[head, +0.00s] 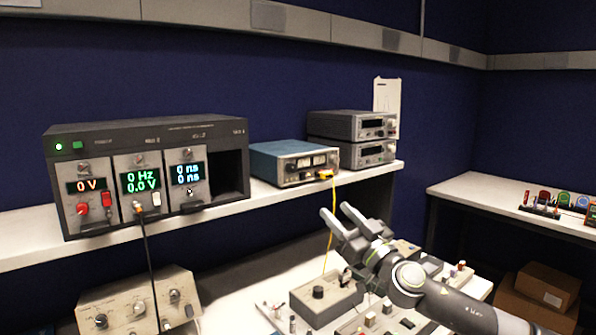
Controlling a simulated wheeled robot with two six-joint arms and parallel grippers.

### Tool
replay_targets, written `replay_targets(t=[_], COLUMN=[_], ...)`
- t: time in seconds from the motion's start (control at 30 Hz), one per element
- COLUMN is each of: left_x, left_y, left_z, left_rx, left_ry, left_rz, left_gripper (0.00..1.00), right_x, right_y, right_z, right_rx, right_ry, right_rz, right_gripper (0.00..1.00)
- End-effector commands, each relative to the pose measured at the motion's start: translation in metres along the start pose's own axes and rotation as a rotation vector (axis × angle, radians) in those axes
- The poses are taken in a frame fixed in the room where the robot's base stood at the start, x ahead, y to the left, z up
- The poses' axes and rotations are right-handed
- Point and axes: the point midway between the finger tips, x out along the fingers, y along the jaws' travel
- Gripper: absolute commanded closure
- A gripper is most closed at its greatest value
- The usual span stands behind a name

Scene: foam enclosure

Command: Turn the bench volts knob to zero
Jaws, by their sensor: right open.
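My right gripper (337,211) reaches in from the lower right, open and empty, its fingers pointing up and left. It is above a grey box (330,303) with a dark knob (318,291) on top, and apart from it. A dark instrument rack (150,132) on the shelf has a left module (88,195) reading 0 V, with small knobs and red parts. A beige unit (130,308) with several dark knobs stands at the lower left. No readable label shows which knob is the bench volts knob. My left gripper is out of view.
A blue instrument (283,162) and two stacked grey instruments (352,139) stand on the white shelf (30,250). A yellow cable (328,240) hangs behind the gripper, and a black cable (151,250) hangs from the rack. Small parts crowd the bench below my right arm.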

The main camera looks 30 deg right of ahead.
Motion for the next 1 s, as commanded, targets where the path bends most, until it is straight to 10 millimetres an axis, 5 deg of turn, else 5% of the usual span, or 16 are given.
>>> replay_targets(t=[0.17, 0.5, 1.0], left_x=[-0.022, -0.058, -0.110], left_y=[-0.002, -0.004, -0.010], left_z=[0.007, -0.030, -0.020], left_rx=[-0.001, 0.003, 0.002], left_ry=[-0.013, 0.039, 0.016], left_rz=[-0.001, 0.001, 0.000], left_gripper=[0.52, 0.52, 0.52], right_x=[0.023, 0.062, 0.127], right_y=[-0.001, -0.001, -0.002], right_z=[-0.006, -0.006, -0.005], right_rx=[0.008, 0.006, 0.006], right_ry=[0.004, 0.003, 0.002], right_rz=[0.001, 0.000, -0.001], right_gripper=[0.56, 0.56, 0.56])
